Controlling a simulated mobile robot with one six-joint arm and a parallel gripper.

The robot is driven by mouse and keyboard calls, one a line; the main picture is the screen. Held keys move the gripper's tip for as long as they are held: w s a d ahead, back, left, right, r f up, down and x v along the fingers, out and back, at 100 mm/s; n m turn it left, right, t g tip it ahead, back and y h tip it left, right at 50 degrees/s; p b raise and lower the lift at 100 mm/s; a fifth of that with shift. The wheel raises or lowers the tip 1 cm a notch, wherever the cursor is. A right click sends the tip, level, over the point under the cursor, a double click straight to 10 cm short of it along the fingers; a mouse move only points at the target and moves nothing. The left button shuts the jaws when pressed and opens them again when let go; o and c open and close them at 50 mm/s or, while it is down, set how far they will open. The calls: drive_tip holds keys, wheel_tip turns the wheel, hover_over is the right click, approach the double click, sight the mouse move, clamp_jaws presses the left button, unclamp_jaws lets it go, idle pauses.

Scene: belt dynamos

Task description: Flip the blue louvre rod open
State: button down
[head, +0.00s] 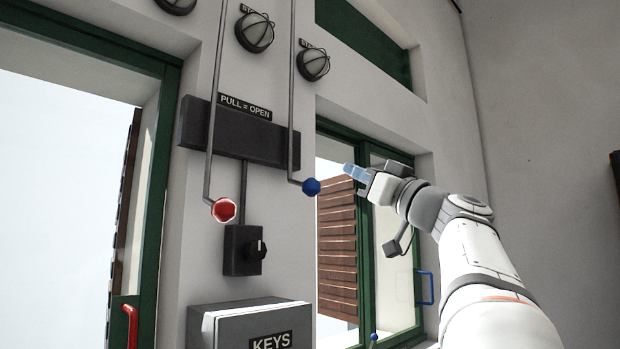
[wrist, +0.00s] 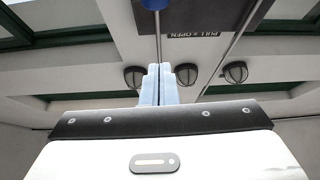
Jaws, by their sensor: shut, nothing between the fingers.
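The blue louvre rod (head: 293,100) is a thin grey rod hanging down the wall, bent at the bottom and ending in a blue knob (head: 312,187). My gripper (head: 348,169) is shut and empty. In the head view its pale blue fingertips are to the right of and slightly above the knob, with a visible gap. In the wrist view the shut fingers (wrist: 160,70) point up the picture, in line with the rod (wrist: 158,45). The blue knob (wrist: 154,4) shows there at the top edge, partly cut off.
A similar rod with a red knob (head: 223,209) hangs to the left. A dark "PULL = OPEN" bar (head: 235,134), a switch box (head: 243,250) and a keys box (head: 250,325) are on the wall. A green-framed window (head: 366,230) with brown slats outside is behind my gripper.

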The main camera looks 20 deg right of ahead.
drive_tip(key=shift+s, duration=0.15)
wheel_tip(320, 180, up, 5)
drive_tip(key=p, duration=0.6)
hover_over(302, 186)
drive_tip(key=s+d, duration=0.3)
drive_tip(key=s, duration=0.2)
drive_tip(key=f, duration=0.1)
drive_tip(key=w+f, duration=0.1)
drive_tip(key=f, duration=0.2)
drive_tip(key=shift+w+p, duration=0.4)
wheel_tip(302, 186, down, 7)
drive_tip(key=b, duration=1.1)
